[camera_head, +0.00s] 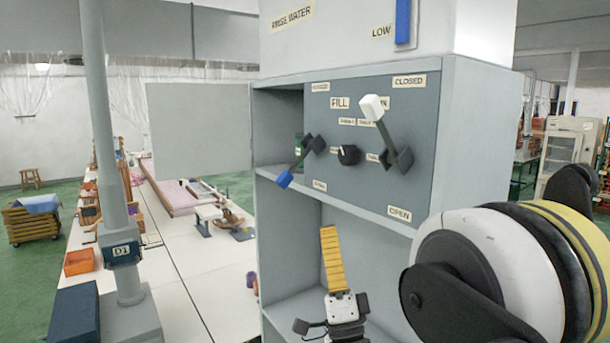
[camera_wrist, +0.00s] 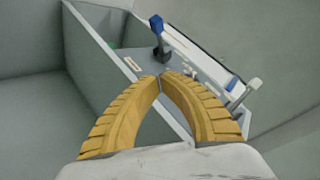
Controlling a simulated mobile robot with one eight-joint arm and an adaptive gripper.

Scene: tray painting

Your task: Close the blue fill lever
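In the wrist view the blue handle (camera_wrist: 156,24) shows beyond the fingertips, near the top. My gripper (camera_head: 330,230) has ridged yellow fingers and is below the panel, in front of the cabinet's lower opening. In the wrist view the fingertips (camera_wrist: 161,77) curve together and appear to meet, with nothing between them. They are apart from the lever.
A white-handled lever (camera_head: 374,107) sits right of a black knob (camera_head: 348,154) and points up; it also shows in the wrist view (camera_wrist: 253,84). Cabinet shelves open to the left. A long white table (camera_head: 205,265) lies behind.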

